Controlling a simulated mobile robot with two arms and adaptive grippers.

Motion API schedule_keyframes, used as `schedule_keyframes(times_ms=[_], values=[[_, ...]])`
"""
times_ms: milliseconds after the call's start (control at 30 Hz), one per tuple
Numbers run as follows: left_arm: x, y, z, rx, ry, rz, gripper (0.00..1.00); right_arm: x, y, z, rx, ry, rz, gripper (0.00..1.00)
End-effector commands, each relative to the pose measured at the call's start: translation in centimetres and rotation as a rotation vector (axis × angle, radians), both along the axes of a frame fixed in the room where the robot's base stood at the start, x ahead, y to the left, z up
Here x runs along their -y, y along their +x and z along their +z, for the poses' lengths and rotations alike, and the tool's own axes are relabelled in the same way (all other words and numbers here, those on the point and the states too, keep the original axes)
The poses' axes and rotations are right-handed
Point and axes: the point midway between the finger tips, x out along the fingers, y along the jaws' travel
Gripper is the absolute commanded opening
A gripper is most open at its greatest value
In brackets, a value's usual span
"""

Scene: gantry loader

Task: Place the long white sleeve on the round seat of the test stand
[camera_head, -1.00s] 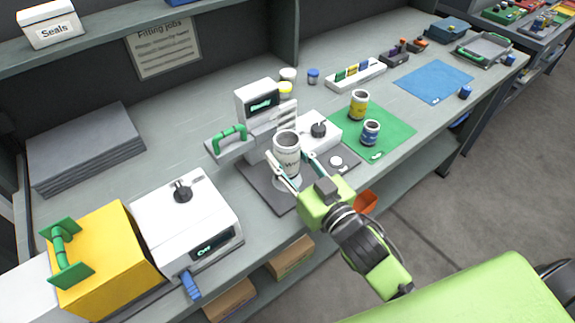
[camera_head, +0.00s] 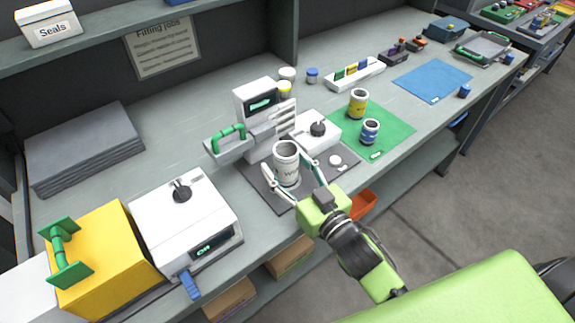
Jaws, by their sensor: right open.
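The long white sleeve (camera_head: 287,168) stands upright at the round seat of the test stand, on the dark base plate (camera_head: 262,192). It has dark lettering and an open top. The seat is hidden under and behind the sleeve, so I cannot see the contact exactly. The test stand (camera_head: 254,100) rises behind it with a lit display. My right gripper (camera_head: 286,161) is open, with one finger on each side of the sleeve. The fingers look spread away from its wall. My left gripper is not in view.
A green-handled tray (camera_head: 226,150) juts out left of the sleeve. A white box with a knob (camera_head: 316,131) stands close behind right. Yellow (camera_head: 358,104) and blue (camera_head: 370,132) labelled sleeves stand on a green mat (camera_head: 395,128). A white machine (camera_head: 180,225) stands front left.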

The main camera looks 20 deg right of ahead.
Motion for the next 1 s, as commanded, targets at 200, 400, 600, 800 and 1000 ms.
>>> schedule_keyframes(times_ms=[200, 400, 600, 800, 1000], values=[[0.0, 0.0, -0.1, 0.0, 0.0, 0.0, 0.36, 0.2, -1.0, 0.1, -0.002, 0.0, 0.0, 0.54], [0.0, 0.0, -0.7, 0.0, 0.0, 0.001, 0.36, 1.1, -4.4, -0.1, -0.005, 0.001, 0.0, 0.54], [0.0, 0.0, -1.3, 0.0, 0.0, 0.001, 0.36, 2.0, -7.9, 0.0, -0.004, 0.001, -0.001, 0.54], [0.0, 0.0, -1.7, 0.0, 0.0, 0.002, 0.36, 2.6, -10.4, 0.1, -0.002, 0.0, -0.001, 0.54], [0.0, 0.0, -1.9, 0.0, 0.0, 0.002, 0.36, 2.9, -11.5, 0.3, 0.001, 0.0, 0.0, 0.54]])
